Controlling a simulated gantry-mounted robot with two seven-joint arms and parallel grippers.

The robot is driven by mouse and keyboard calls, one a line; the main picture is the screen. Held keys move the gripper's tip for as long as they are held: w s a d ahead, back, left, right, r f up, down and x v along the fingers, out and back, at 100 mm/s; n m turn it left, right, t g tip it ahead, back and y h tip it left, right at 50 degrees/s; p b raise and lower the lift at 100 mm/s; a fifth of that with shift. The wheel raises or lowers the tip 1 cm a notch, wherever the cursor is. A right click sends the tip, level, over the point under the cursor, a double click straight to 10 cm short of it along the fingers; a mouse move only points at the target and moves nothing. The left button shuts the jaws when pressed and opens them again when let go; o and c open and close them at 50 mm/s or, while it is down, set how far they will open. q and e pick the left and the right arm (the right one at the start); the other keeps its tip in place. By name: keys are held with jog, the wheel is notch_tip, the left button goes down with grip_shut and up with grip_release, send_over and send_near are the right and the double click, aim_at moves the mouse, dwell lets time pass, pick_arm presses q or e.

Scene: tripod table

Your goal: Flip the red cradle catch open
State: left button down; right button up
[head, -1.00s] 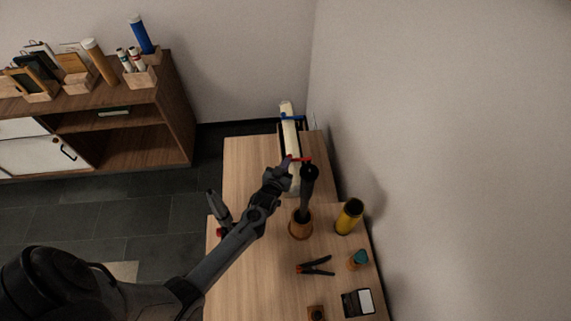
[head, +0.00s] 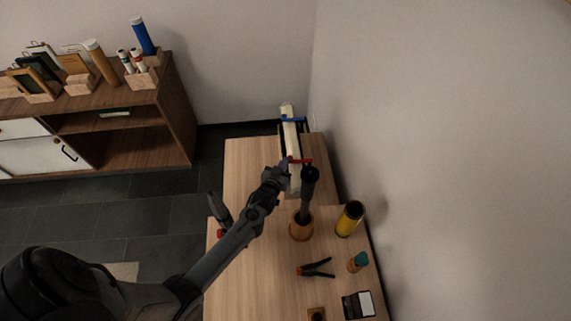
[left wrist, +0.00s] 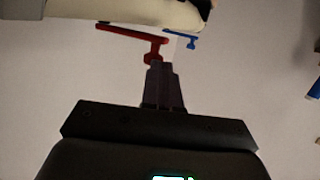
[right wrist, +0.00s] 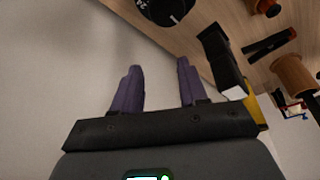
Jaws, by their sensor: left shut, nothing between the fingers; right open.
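The red cradle catch (head: 300,161) lies across the near part of a long cream object in a cradle (head: 292,140) at the back of the table. In the left wrist view the red catch (left wrist: 128,34) is a thin bar under the cream object (left wrist: 130,12), with a tab at its right end. My left gripper (head: 285,161) is shut and empty. Its fingertips (left wrist: 160,67) are right at that tab; I cannot tell whether they touch. My right gripper (right wrist: 158,76) is open and empty, away from the catch; the head view does not clearly show it.
A blue catch (head: 292,119) crosses the cradle farther back. A brown pot with a dark upright tool (head: 301,228), a yellow cylinder (head: 349,219), pliers (head: 316,268) and a teal-topped item (head: 358,262) stand or lie nearer. The wall is close on the right.

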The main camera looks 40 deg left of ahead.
pick_arm(q)
jog(key=v, duration=1)
jog(key=shift+p, duration=0.4)
jog(key=shift+s, duration=0.1)
